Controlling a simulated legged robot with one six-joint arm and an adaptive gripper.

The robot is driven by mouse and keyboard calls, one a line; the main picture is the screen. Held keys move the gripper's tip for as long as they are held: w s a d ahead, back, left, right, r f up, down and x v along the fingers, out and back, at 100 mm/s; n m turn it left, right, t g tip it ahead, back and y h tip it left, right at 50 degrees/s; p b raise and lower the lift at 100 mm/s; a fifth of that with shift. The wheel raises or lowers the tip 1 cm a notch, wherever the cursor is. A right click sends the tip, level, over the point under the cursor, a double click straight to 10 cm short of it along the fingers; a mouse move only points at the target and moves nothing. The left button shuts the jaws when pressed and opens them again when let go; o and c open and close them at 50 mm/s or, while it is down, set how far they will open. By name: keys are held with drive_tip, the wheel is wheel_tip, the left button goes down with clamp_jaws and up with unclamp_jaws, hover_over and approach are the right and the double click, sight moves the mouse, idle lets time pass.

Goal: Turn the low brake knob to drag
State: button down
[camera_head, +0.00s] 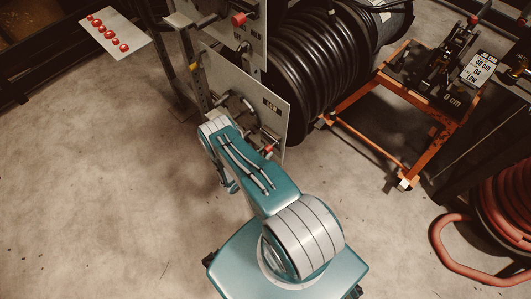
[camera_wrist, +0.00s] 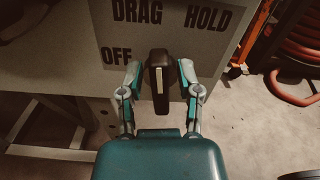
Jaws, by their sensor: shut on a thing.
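The low brake knob (camera_wrist: 160,80) is black with a white stripe and stands out from a pale panel (camera_wrist: 75,60) in the wrist view. Its long body runs roughly upright in the picture, with its upper end below and slightly right of the word DRAG (camera_wrist: 137,12). HOLD (camera_wrist: 207,18) is at upper right and OFF (camera_wrist: 116,57) at left. My gripper (camera_wrist: 160,78) is shut on the knob, one finger on each side. In the head view the panel marked LOW (camera_head: 272,107) stands beyond my arm; the knob and my fingertips cannot be made out clearly there.
An upper panel with a red-tipped knob (camera_head: 239,19) is above the low one. A black hose reel (camera_head: 320,65) stands behind. An orange stand (camera_head: 420,110) and a red hose (camera_head: 455,250) are at right.

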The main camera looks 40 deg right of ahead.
drive_tip(key=shift+w+f+n, duration=0.1)
drive_tip(key=shift+w+n, duration=0.05)
drive_tip(key=shift+n, duration=0.85)
drive_tip(key=shift+w+n, duration=0.15)
drive_tip(key=shift+n, duration=0.85)
drive_tip(key=c, duration=0.6)
unclamp_jaws()
drive_tip(key=shift+a, duration=0.1)
drive_tip(key=a, duration=0.8)
drive_tip(key=s+a, duration=0.1)
drive_tip(key=a, duration=0.3)
